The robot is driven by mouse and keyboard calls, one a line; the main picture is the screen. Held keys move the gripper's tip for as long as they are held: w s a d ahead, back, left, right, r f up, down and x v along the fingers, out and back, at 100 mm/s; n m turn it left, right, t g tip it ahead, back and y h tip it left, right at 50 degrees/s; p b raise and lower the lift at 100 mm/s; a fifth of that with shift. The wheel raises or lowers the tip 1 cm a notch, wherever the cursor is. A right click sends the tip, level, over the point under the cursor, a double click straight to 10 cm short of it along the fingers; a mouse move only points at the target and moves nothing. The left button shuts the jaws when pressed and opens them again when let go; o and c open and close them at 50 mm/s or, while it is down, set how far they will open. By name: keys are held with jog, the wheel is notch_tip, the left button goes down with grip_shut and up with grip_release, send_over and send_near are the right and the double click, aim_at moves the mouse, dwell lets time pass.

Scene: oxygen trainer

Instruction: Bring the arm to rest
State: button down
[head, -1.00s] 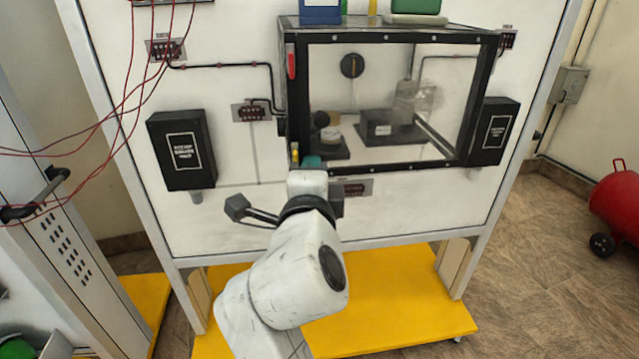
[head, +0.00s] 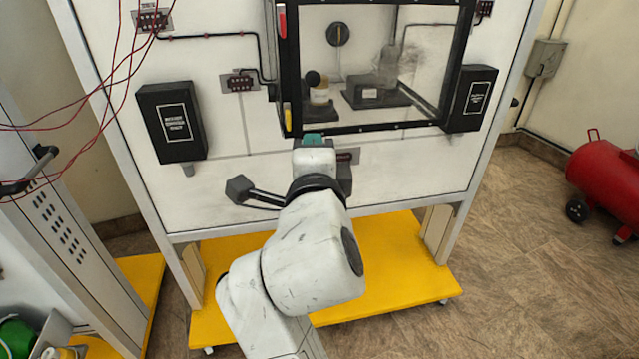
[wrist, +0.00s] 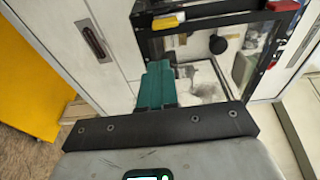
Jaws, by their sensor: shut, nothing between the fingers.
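My gripper shows as teal fingers in the wrist view (wrist: 157,85), standing close together, shut with nothing between them. In the head view only a bit of teal (head: 312,140) shows above my white arm, just below the lower left part of the black-framed clear box (head: 375,128); most of the gripper is hidden behind the wrist. The arm reaches forward and up toward the white panel. I cannot tell the exact gap between fingers and box.
The white panel (head: 240,205) stands on a yellow base (head: 390,275). Black boxes hang left (head: 173,122) and right (head: 472,98) of the clear box. Red wires (head: 108,80) hang at upper left. A red tank (head: 605,180) stands on the floor at right, with free floor before it.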

jog(key=s+d+b, duration=0.1)
jog(key=s+d, duration=0.1)
jog(key=s, duration=0.5)
jog(key=s+d+f+n+g+h+p, duration=0.15)
jog(key=s+d+f+n+g, duration=0.3)
jog(key=d+f, duration=0.75)
jog(key=s+d+f+n+g+h, duration=0.25)
jog(key=d+f+n+g, duration=0.2)
jog(key=d+f, duration=0.7)
jog(key=s+d+f+n+g+y, duration=0.1)
jog(key=s+d+f+n+g, duration=0.2)
jog(key=s+f, duration=0.4)
jog(key=s+d+f+n+g+y+p, duration=0.1)
jog(key=s+d+f+n+g, duration=0.2)
jog(key=s+f, duration=0.5)
jog(key=s+n+g, duration=0.1)
jog(key=s, duration=0.7)
jog(key=shift+g, duration=0.4)
jog(key=c, duration=1.9)
grip_release()
